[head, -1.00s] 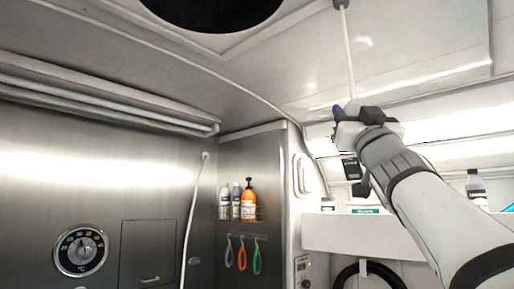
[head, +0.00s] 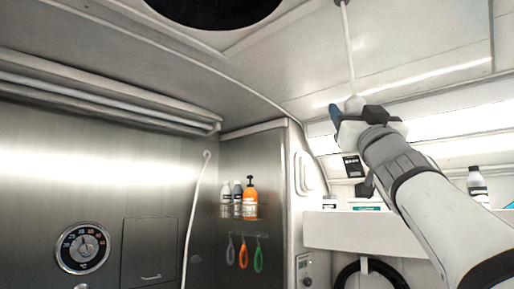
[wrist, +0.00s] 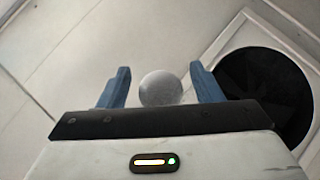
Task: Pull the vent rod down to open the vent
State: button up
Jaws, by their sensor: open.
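The vent rod (head: 349,50) is a thin pale rod hanging from a dark mount on the ceiling. Its lower end has a round pale knob (head: 355,103). In the wrist view the knob (wrist: 160,88) shows as a grey ball between the two blue fingers, with a gap on each side. My gripper (head: 346,110) is open at the rod's lower end; its fingers also show in the wrist view (wrist: 160,68). The far finger is hidden in the head view. The rod's shaft is hidden behind the knob in the wrist view.
A round black ceiling opening (head: 212,8) is left of the rod and shows at right in the wrist view. A rack with bottles (head: 238,205) hangs on the steel wall. A white shelf (head: 375,235) is below my arm. The space left of my gripper looks free.

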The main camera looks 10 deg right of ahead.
jog(key=b+v, duration=0.3)
jog(key=v, duration=0.4)
dwell(0.3)
jog(key=w+d+f+m+g+h, duration=0.1)
jog(key=w+f+m+g+h, duration=0.2)
jog(key=f, duration=0.6)
jog(key=w+d+f+m+g, duration=0.1)
jog(key=w+f+g, duration=0.3)
jog(key=f, duration=0.5)
notch_tip(320, 180, down, 19)
jog(key=w+a+n+g+y, duration=0.1)
jog(key=a+g+y, duration=0.15)
jog(key=g, duration=0.35)
jog(key=s+a+f+n+g+y, duration=0.1)
jog(key=s+a+f+g, duration=0.2)
jog(key=f, duration=0.6)
jog(key=s+a+f+n+g+y, duration=0.1)
jog(key=s+a+f+n+g, duration=0.1)
jog(key=s+a+f+g, duration=0.2)
jog(key=s+a+f+n+g+y, duration=0.1)
jog(key=s+a+f+g, duration=0.2)
jog(key=s+f, duration=0.6)
notch_tip(320, 180, down, 6)
jog(key=shift+a+r+g+y, duration=0.1)
jog(key=shift+a+g+y, duration=0.2)
jog(key=shift+a+y, duration=0.1)
